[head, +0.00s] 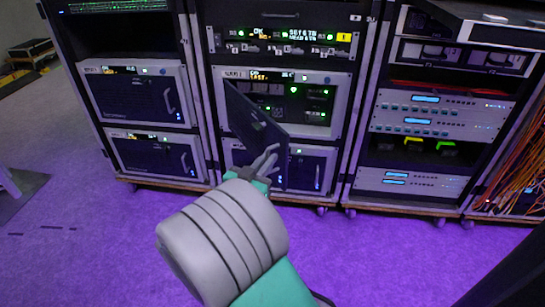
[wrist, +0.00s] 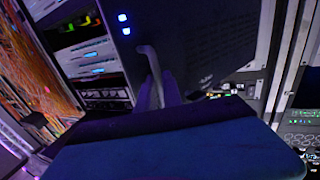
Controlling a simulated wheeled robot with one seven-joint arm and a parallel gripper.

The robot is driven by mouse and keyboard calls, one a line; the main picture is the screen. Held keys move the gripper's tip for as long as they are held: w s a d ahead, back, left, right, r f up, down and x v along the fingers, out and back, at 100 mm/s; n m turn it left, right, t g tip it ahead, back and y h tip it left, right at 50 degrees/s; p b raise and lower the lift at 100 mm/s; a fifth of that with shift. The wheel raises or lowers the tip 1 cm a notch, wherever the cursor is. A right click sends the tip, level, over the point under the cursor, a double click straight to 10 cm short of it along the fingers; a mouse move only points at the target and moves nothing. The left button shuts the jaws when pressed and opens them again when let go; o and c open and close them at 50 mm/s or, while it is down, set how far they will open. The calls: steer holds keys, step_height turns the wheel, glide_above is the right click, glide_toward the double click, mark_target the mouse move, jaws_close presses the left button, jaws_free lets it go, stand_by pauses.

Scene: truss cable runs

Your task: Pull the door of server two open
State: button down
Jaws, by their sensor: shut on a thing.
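The dark server door (head: 256,122) in the middle rack stands swung well out from its unit, hinged at its left side. Behind it the server's opening (head: 312,108) shows dark modules with green lights. My gripper (head: 267,163) is at the door's free edge, shut on its handle. The wrist view shows the door's front face (wrist: 195,40) with two blue lights, and the grey handle (wrist: 149,58) running down between my gripper's fingers (wrist: 158,92). The door and gripper hide part of the unit below. I cannot read the labels well enough to tell the server's number.
Below, another server (head: 308,170) has its door shut. The left rack holds two shut servers (head: 138,95). The right rack (head: 437,115) holds switch panels, with orange cables (head: 510,160) beyond. The purple floor (head: 80,235) is clear in front at left.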

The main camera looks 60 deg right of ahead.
steer(key=shift+w+a, duration=0.35)
steer(key=shift+a, duration=0.1)
steer(key=c, duration=1.8)
jaws_free()
